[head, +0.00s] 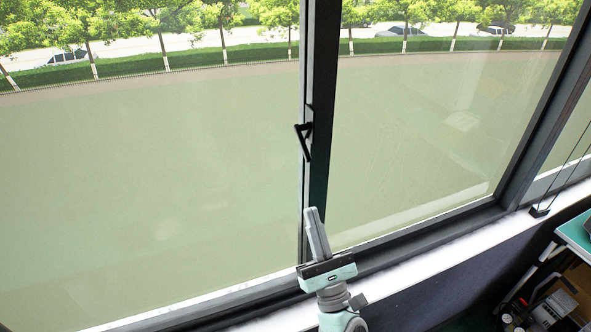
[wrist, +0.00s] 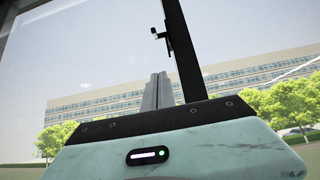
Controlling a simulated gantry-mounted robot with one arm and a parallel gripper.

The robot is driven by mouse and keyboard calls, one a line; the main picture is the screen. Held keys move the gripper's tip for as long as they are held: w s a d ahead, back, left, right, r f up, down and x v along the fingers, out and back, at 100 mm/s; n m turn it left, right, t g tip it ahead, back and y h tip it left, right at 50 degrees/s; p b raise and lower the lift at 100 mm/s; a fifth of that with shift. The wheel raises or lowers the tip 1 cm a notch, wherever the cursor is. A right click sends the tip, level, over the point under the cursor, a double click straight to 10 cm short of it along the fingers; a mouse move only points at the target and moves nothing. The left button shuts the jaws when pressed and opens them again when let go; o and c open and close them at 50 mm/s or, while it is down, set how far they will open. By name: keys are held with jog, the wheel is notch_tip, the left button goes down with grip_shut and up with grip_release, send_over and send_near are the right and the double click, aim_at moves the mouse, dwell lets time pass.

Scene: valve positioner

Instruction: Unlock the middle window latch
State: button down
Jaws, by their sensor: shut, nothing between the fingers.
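The middle window latch (head: 305,141) is a small black handle on the dark upright frame between two large panes. In the head view its handle slants, with its lower end hanging down. In the wrist view the latch (wrist: 163,36) shows small near the top, beyond the fingertips. My gripper (head: 313,210) is below the latch, with its grey fingers pointing up at it, and a clear gap lies between them. The fingers (wrist: 158,80) are shut together with nothing between them. The far side of the latch is hidden.
The dark upright window frame (head: 320,100) runs close to my fingers. A white sill (head: 420,263) runs along the bottom of the panes. At the right are a hanging cord weight (head: 539,211) and a cluttered green-topped table (head: 578,236). The space before the left pane is free.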

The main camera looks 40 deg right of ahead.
aim_at(305, 148)
jog(key=w+d+r+p, duration=0.1)
jog(key=w+r+p, duration=0.3)
jog(key=r, duration=0.6)
jog(key=shift+d+r, duration=0.25)
jog(key=shift+w, duration=0.1)
jog(key=shift+r+g+p, duration=0.15)
jog(key=shift+g+p, duration=0.15)
jog(key=shift+p, duration=0.75)
